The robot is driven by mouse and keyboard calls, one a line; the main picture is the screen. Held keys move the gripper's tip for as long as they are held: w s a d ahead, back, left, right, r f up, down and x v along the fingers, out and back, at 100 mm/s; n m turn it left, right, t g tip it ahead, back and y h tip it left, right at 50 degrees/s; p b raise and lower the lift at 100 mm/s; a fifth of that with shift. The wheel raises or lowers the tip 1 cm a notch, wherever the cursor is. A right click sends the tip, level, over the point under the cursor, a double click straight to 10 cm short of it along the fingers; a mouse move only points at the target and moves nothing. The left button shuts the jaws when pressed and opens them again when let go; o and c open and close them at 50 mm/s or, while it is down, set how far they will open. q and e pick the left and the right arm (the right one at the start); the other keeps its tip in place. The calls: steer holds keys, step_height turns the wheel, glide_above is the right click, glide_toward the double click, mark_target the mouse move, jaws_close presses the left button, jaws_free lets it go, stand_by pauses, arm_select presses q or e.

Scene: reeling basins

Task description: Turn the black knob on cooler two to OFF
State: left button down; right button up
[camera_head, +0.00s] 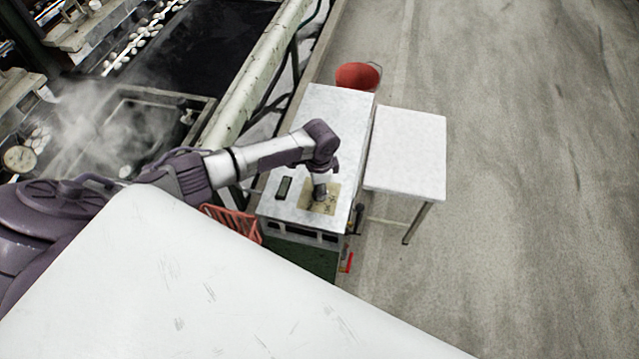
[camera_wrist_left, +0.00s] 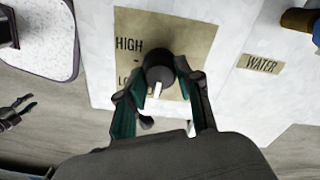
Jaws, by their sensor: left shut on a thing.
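The black knob (camera_wrist_left: 159,66) sits on a tan label plate (camera_wrist_left: 205,30) on the white top of a cooler (camera_head: 330,112). The plate also shows in the head view (camera_head: 329,206). The wrist view shows "HIGH" and part of "LO" left of the knob; no OFF mark is visible. A pale pointer on the knob points downward in that view. My left gripper (camera_wrist_left: 157,88) is shut on the knob, with a green-sided finger on either side. In the head view the gripper (camera_head: 319,193) comes down from above and hides the knob. My right gripper is out of view.
A white table (camera_head: 407,150) stands right of the cooler, with a red bucket (camera_head: 357,76) behind. A red crate (camera_head: 232,222) is at the cooler's left. A "WATER" label (camera_wrist_left: 262,63) is near the knob. Steaming basins lie left; a white surface (camera_head: 180,290) fills the foreground.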

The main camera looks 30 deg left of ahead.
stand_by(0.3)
arm_select(q)
steer(key=c, duration=0.8)
jaws_free()
steer(key=shift+o, duration=0.2)
step_height(320, 180, up, 12)
